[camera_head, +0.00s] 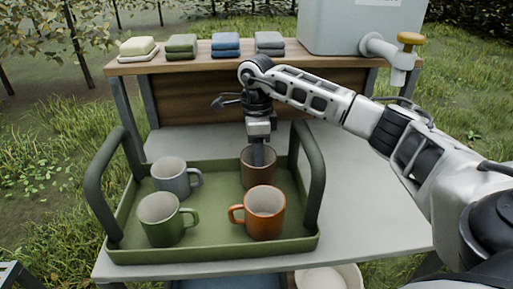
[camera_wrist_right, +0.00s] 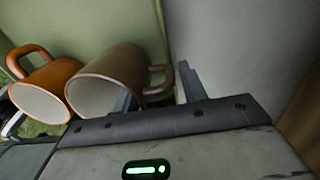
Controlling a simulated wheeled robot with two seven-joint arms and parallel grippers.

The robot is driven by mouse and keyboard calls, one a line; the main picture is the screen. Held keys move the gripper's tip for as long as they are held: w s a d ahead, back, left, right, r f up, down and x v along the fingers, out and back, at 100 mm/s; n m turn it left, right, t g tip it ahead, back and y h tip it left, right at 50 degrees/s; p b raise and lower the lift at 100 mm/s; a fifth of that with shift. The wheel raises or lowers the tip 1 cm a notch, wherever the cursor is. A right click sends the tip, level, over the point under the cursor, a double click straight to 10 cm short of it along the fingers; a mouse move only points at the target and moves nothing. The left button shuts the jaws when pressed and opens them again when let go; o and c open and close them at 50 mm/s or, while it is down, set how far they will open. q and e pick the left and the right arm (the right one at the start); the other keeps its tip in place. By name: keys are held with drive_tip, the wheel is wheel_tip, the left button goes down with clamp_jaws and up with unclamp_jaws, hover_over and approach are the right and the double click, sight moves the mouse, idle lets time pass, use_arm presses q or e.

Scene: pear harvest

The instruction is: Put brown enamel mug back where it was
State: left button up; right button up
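The brown enamel mug (camera_head: 257,178) stands upright in the back right of the green tray (camera_head: 210,250). It also shows in the right wrist view (camera_wrist_right: 112,72), its handle to the right. My right gripper (camera_head: 262,155) points down at the mug and partly covers its rim in the head view. In the wrist view the fingers of the right gripper (camera_wrist_right: 158,88) are apart. The handle lies between them, with visible gaps, and one finger is close against the mug's side; whether they touch is unclear. My left gripper is not in view.
The tray also holds a grey mug (camera_head: 172,181), a green mug (camera_head: 160,226) and an orange mug (camera_head: 264,222). Tall tray handles (camera_head: 312,180) rise at both sides. Behind are a shelf with folded cloths (camera_head: 225,45) and a water container (camera_head: 345,25) with a tap.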

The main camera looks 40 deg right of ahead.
drive_tip(key=shift+o, duration=0.9)
drive_tip(key=shift+r, duration=0.15)
drive_tip(key=shift+r+p, duration=0.3)
drive_tip(key=shift+r, duration=0.1)
wheel_tip(320, 180, up, 12)
drive_tip(key=shift+w+r, duration=0.1)
